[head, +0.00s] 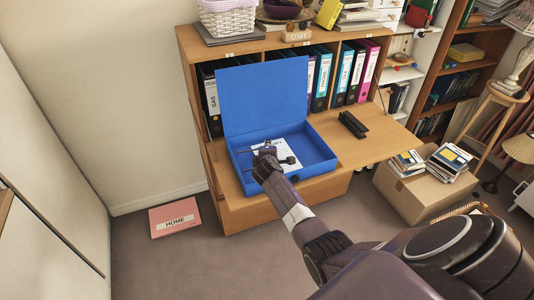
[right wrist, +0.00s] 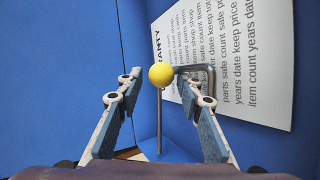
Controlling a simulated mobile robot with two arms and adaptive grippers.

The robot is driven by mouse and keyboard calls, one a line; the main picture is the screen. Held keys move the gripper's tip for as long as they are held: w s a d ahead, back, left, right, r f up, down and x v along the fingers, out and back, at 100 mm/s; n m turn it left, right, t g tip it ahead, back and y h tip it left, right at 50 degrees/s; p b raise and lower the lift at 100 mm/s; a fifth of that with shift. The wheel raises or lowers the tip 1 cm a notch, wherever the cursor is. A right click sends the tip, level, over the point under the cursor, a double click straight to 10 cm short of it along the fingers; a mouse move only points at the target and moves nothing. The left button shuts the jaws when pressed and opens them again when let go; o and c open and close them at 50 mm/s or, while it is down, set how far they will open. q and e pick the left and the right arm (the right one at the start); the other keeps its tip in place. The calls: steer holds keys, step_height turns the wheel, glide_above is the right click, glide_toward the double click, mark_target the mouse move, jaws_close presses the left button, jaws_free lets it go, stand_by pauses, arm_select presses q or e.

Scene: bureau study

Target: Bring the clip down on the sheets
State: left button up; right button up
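A blue box file (head: 315,151) lies on the wooden desk flap with its lid (head: 262,98) raised. Printed sheets (head: 287,149) lie inside; in the right wrist view they show as a white page (right wrist: 236,55). A metal clip lever (right wrist: 159,125) with a yellow ball end (right wrist: 161,74) stands out from the sheets, its bent bar (right wrist: 205,68) by the page. My right gripper (head: 275,155) is in the box. In its wrist view the right gripper (right wrist: 161,78) is open, its fingertips on either side of the ball with gaps visible. My left gripper is out of view.
A black object (head: 352,125) lies on the flap right of the box. Ring binders (head: 345,75) stand in the shelves behind. A cardboard box (head: 421,190) with books is to the right. A pink HOME folder (head: 175,218) lies on the floor.

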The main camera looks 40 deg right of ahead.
steer(key=shift+s+d+f, duration=0.25)
steer(key=shift+s+d, duration=0.25)
steer(key=shift+s, duration=0.05)
steer(key=shift+s+a+r, duration=0.1)
steer(key=shift+s, duration=0.05)
steer(key=w+a+v, duration=0.1)
steer(key=v, duration=1)
steer(key=shift+r, duration=0.4)
steer(key=shift+s+a, duration=0.15)
steer(key=shift+r, duration=0.1)
